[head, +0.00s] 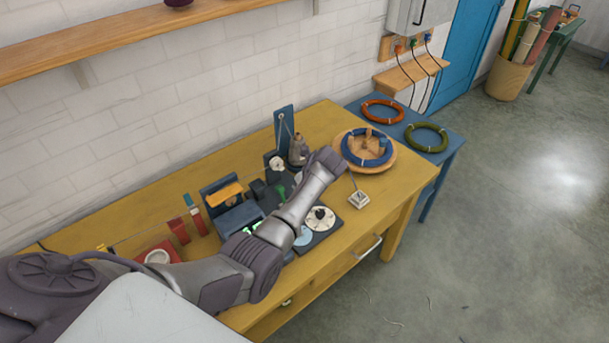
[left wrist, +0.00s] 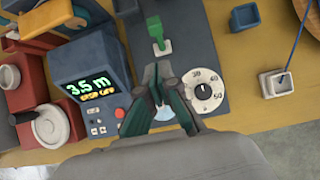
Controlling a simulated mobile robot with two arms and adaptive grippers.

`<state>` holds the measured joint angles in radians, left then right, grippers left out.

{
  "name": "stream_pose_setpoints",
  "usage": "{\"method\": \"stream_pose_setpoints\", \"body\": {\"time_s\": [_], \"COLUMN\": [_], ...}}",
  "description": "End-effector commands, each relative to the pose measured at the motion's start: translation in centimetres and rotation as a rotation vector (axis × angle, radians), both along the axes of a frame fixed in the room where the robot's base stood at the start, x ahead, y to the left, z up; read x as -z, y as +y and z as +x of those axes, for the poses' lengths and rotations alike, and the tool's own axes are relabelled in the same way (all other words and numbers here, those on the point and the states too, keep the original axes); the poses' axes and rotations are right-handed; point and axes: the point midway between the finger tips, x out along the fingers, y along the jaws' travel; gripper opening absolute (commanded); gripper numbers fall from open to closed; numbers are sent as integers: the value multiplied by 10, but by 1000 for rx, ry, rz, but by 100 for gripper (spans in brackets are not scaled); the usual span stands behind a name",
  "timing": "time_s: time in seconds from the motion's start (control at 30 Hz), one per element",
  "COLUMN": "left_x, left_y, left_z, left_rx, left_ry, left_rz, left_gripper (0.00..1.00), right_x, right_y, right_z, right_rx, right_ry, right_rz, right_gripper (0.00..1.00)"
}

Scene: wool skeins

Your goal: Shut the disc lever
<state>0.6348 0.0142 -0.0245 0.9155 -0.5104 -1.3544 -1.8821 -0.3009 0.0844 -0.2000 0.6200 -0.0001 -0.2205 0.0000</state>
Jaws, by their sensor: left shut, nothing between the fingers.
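A green lever (left wrist: 158,38) stands on the dark base plate in the left wrist view, above my fingertips and apart from them. I cannot tell whether it is the disc lever. My left gripper (left wrist: 163,76) is shut and empty, just left of a white numbered dial (left wrist: 203,90) with a dark knob. A pale blue disc (left wrist: 162,112) shows partly between the fingers. In the head view my forearm hides the gripper and part of the machine, while the dial (head: 320,218) shows to its right. My right gripper is not in view.
A display box (left wrist: 92,92) reading 3.5 m stands left of the gripper. A small square dish (head: 358,199) sits on the yellow table (head: 400,178) to the right. A blue yarn ring lies on a wooden round stand (head: 390,162) behind it.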

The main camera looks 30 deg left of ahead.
Motion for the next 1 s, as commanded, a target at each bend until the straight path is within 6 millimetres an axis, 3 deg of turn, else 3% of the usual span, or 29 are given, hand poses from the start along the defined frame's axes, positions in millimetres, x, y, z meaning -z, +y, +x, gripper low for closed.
{"method": "stream_pose_setpoints", "body": {"time_s": [0.2, 0.37, 1.0], "left_x": [-34, -48, -51], "left_y": [-12, -17, -18], "left_z": [-5, -7, -10], "left_rx": [1, -1, -7], "left_ry": [-2, -1, -3], "left_rz": [1, 0, -2], "left_gripper": [0, 0, 0], "right_x": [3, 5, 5], "right_y": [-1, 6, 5], "right_z": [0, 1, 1], "right_rx": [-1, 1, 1], "right_ry": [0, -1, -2], "right_rz": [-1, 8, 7], "right_gripper": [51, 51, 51]}}
